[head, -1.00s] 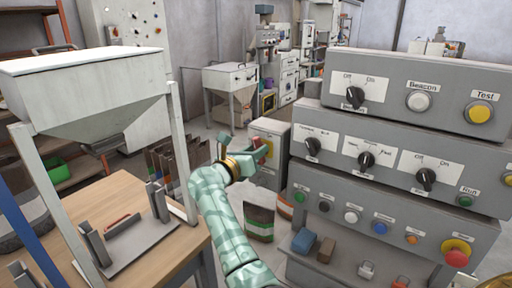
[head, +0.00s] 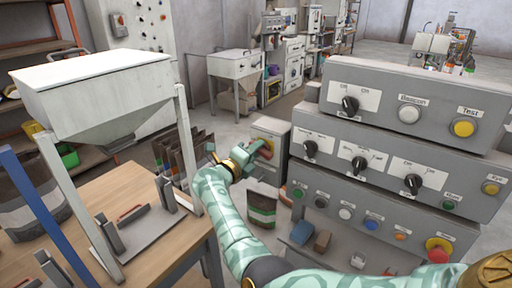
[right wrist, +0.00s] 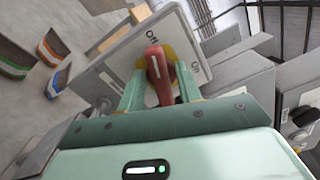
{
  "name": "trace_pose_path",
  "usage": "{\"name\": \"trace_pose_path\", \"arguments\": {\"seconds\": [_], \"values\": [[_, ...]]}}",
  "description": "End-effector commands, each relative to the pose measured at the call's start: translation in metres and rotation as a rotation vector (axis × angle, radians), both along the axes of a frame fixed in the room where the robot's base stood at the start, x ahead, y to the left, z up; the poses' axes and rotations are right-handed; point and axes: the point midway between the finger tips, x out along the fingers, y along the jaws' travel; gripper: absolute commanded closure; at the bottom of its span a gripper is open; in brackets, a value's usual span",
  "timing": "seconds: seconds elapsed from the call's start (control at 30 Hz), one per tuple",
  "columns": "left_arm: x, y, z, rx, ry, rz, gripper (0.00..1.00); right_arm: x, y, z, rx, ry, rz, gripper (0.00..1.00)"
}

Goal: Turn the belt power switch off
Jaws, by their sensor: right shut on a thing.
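The belt power switch is a red handle on a yellow base, fixed to the face of a grey box (head: 275,132) beyond the bench in the head view. In the right wrist view the red handle (right wrist: 157,75) stands between my fingers, with the yellow base behind it. A white plate (right wrist: 182,28) carries lettering around the handle; "ON" reads near its upper end, and the other word is unclear. My right gripper (right wrist: 159,95) is shut on the red handle; the same gripper (head: 256,152) partly hides it in the head view. My left gripper is not in view.
A grey stepped control panel (head: 400,133) with knobs and buttons stands close on the right. A white hopper (head: 95,90) stands over a wooden bench (head: 140,185) on the left.

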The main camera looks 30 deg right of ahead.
Motion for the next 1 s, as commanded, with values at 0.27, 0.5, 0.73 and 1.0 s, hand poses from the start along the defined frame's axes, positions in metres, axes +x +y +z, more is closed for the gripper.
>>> {"name": "trace_pose_path", "arguments": {"seconds": [0.27, 0.5, 0.73, 1.0], "values": [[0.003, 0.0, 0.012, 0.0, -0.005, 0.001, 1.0, 0.001, 0.001, 0.001, -0.078, 0.186, 0.002, 0.88], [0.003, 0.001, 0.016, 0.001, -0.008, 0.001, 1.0, 0.001, 0.001, -0.001, -0.118, 0.283, 0.002, 0.88], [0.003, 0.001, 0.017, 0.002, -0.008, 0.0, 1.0, 0.001, 0.001, -0.003, -0.132, 0.321, 0.002, 0.88], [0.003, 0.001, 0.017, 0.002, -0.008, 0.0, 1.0, 0.001, 0.001, -0.003, -0.136, 0.326, 0.002, 0.88]]}}
